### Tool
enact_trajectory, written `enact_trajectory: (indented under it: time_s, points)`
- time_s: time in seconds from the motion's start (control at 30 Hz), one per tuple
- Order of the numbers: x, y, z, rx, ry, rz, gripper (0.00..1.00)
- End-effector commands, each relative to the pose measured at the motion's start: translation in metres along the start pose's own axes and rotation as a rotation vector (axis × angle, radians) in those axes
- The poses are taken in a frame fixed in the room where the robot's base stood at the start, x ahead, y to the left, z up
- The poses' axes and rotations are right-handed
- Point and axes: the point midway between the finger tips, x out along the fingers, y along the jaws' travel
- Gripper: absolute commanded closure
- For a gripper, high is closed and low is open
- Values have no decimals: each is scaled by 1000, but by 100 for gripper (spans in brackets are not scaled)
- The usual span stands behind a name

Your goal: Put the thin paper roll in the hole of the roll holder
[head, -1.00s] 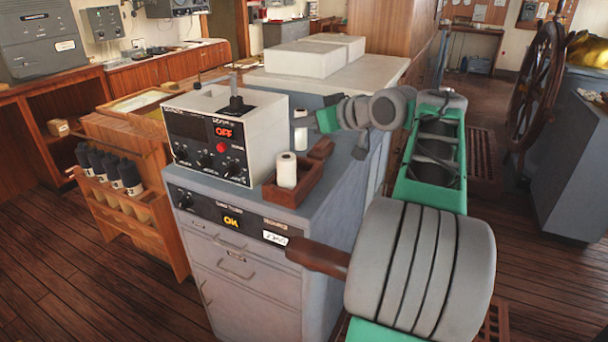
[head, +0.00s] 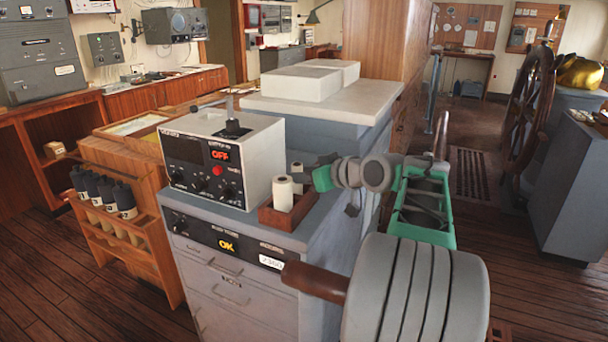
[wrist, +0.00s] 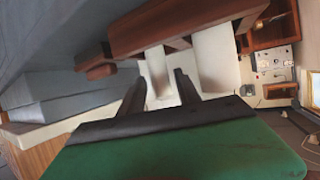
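The thin white paper roll (head: 297,184) stands on the console just behind the roll holder, partly hidden in the head view. The wrist view is upside down and shows the thin roll (wrist: 157,76) ahead, between the finger lines. The brown wooden roll holder (head: 284,218) sits near the console edge, with a thicker white roll (head: 283,194) standing in it. The holder (wrist: 150,33) and thicker roll (wrist: 216,62) also show in the wrist view. My green gripper (wrist: 160,84) is open and empty, right of the rolls. Its fingers point toward the thin roll; contact cannot be told.
A raised white top with boxes (head: 312,84) lies behind. A wooden rack of dark bottles (head: 118,197) is at left. Open floor lies right of the console.

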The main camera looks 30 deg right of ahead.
Motion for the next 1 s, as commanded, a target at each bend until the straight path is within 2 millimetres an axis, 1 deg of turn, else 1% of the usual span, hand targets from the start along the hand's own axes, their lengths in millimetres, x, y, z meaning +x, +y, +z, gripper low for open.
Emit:
enact_trajectory:
  time_s: [0.03,0.1,0.33,0.4,0.43,0.57,0.7,0.8,0.9,1.0]
  points:
    - [0,0,0,0,0,0,56]
    - [0,0,0,0,0,0,52]
    - [-1,0,-2,0,0,0,52]
    - [-4,0,-6,0,0,1,52]
    - [-7,1,-4,0,1,3,52]
    - [-35,2,-3,0,1,7,52]
    - [-73,3,-3,1,0,8,52]
    - [-96,2,-3,1,1,6,52]
    - [-112,2,-4,0,0,4,52]
    - [-120,1,-3,0,0,2,52]
